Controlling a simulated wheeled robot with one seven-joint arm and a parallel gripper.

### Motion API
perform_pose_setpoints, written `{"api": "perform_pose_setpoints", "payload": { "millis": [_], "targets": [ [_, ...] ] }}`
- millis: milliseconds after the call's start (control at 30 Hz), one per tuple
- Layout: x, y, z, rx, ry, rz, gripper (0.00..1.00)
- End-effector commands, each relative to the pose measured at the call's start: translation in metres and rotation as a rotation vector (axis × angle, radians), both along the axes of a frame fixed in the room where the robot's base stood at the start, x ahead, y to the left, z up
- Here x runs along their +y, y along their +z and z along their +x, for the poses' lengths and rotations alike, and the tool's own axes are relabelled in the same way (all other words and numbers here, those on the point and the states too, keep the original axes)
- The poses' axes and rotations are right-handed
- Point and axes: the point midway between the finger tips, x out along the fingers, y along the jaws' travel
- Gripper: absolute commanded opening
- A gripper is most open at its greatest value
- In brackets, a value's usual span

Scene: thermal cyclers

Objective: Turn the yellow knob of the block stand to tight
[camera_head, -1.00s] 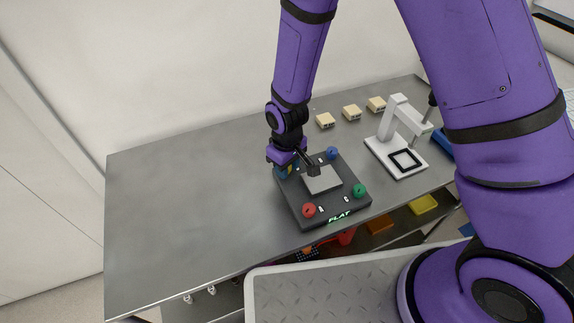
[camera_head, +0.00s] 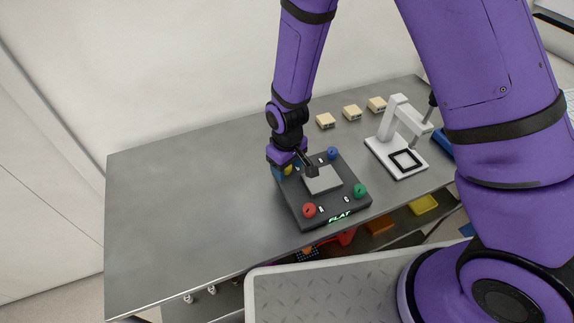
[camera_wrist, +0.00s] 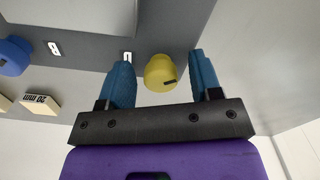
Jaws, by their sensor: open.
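The block stand (camera_head: 306,210) is a dark square plate on the metal bench, with a grey block (camera_head: 322,180) on top and a lit "FLAT" sign on its front edge. Its yellow knob (camera_head: 287,170) is at the far left corner, partly hidden by my gripper. In the wrist view the yellow knob (camera_wrist: 160,72) shows between the two blue fingers of my gripper (camera_wrist: 162,80), with a gap on each side. A dark mark is on the knob's rim. My gripper is open above the knob and does not visibly touch it.
The stand also has a red knob (camera_head: 309,210), a green knob (camera_head: 360,190) and a blue knob (camera_head: 332,153). Several beige blocks (camera_head: 351,112) lie along the back. A white stand device (camera_head: 397,150) is at the right. The bench's left half (camera_head: 180,210) is clear.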

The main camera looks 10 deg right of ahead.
Motion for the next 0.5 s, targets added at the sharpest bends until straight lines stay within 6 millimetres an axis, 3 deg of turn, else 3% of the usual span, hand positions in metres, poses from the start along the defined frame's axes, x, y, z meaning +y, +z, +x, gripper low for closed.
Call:
{"api": "perform_pose_setpoints", "payload": {
  "millis": [233,500],
  "targets": [
    [0.0,0.014,0.0,-0.001,0.0,0.001,0.58],
    [0.0,0.06,0.001,-0.003,0.0,0.002,0.58]
  ]
}}
